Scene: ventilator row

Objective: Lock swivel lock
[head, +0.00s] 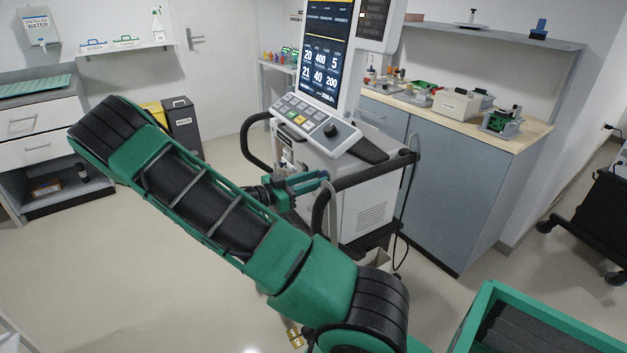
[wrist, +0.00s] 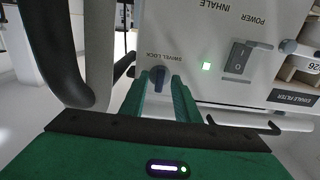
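The ventilator (head: 368,207) stands in the middle of the head view, with its lit screen (head: 325,50) on top. In the wrist view the swivel lock (wrist: 159,77) is a small dark blue knob on the white panel, under an upside-down SWIVEL LOCK label (wrist: 167,57). My gripper (wrist: 160,84) has its two green fingers apart, one on each side of the knob in the picture. Gaps show between fingers and knob; I cannot tell how deep the knob sits between them. In the head view my gripper (head: 318,180) is at the ventilator's side and the knob is hidden.
A power switch (wrist: 238,60) and a green light (wrist: 207,66) are on the same panel. Dark handles (head: 325,205) curve around the ventilator close to my gripper. A grey cabinet (head: 450,175) stands behind it.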

